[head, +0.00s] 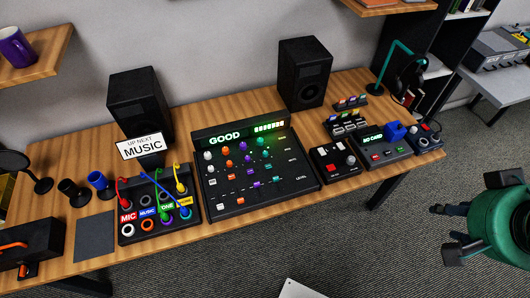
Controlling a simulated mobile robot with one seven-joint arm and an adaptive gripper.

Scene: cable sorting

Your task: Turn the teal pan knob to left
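The black mixer board (297,188) stands near the middle of the table, with a lit display reading GOOD and a green bar meter. Its knobs form white, orange, purple and teal-green columns. The teal-green knobs (265,141) are in the rightmost column, under a green glow; another teal-green knob (266,154) sits just below. The row labels are too small to read surely, so I cannot tell which one is pan or where its pointer aims. Slider caps are lower on the board. My gripper is not in view.
A patch box (127,238) with coloured cables stands left of the mixer. Speakers (305,75) stand behind. A green object (500,228) with dark projections is on the floor.

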